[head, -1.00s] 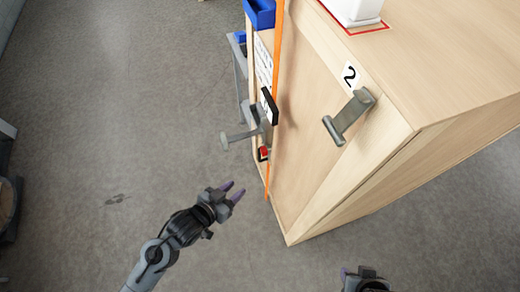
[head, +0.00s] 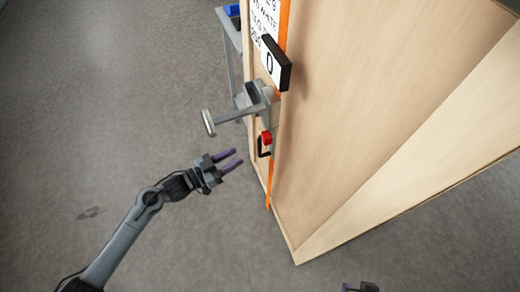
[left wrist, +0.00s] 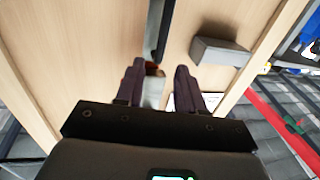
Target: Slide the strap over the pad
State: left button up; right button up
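A thin orange strip (head: 284,30), strap-like, runs down the wooden panel's left edge in the head view. A black-edged block with a white face marked 0 (head: 276,62) stands beside it. A small red part with a black loop (head: 266,138) sits lower on that edge. I cannot tell which part is the pad. My left gripper (head: 236,158) is open and empty, left of the red part and apart from it. In the left wrist view its dark fingers (left wrist: 160,80) are spread, with a black bar (left wrist: 158,28) beyond them. My right gripper (head: 360,287) barely shows at the bottom edge.
A grey metal clamp-like fixture with a round-ended handle (head: 208,122) juts left from the panel edge above my left gripper. The wooden cabinet (head: 365,110) fills the right side. Grey floor (head: 110,100) lies clear to the left. A grey block (left wrist: 220,50) shows in the left wrist view.

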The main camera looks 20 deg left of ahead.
aim_at(260, 143)
pick_arm(q)
jog(key=b+x, duration=0.1)
jog(key=x, duration=1)
jog(key=shift+w, duration=0.1)
grip_shut()
